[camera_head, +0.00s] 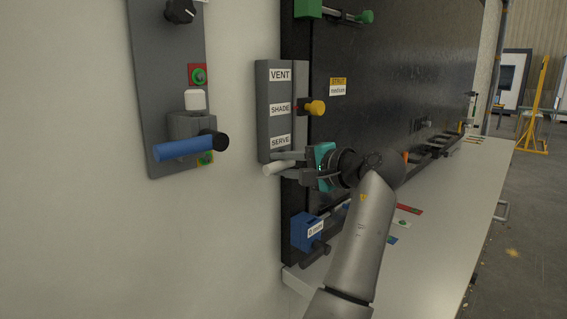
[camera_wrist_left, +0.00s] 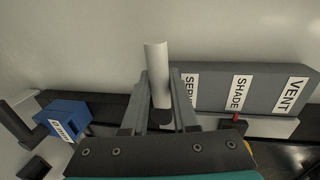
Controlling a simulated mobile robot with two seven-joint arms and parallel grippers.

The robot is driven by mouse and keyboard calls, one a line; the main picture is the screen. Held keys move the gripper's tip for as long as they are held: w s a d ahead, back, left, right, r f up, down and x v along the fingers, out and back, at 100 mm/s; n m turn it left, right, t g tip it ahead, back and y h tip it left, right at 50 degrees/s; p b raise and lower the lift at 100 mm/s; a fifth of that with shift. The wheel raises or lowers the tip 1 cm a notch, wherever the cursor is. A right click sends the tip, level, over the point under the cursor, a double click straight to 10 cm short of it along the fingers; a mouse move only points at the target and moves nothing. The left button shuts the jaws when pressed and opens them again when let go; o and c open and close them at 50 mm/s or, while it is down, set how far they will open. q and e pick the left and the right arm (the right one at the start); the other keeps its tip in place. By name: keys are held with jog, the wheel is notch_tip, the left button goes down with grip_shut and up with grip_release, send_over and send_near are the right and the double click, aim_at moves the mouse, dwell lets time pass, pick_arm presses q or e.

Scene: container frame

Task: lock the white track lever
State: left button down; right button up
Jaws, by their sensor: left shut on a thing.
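The grey track panel (camera_head: 262,110) is fixed upright on the wall edge and carries the labels VENT, SHADE and SERVE from top to bottom. The white track lever (camera_head: 279,169) sticks out at its lower end, just below the SERVE label (camera_head: 280,141). My left gripper (camera_head: 288,165) is shut on the white lever, one finger on each side. In the left wrist view the white lever (camera_wrist_left: 155,70) stands between the fingers, with its dark base partly hidden by them. The panel (camera_wrist_left: 260,88) lies to the right there. My right gripper is not in view.
A yellow knob (camera_head: 316,108) juts out beside SHADE. A blue block with a dark handle (camera_head: 305,232) sits below the gripper. A blue-handled lever (camera_head: 185,147) on another grey panel (camera_head: 150,70) is at left. The wall between the panels is bare.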

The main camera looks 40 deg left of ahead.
pick_arm(q)
jog(key=shift+r, duration=0.1)
dwell(0.5)
jog(key=c, duration=0.7)
grip_release()
jog(key=b+v, duration=0.4)
jog(key=v, duration=1.1)
jog(key=shift+w+d+r, duration=0.1)
jog(key=shift+d, duration=0.05)
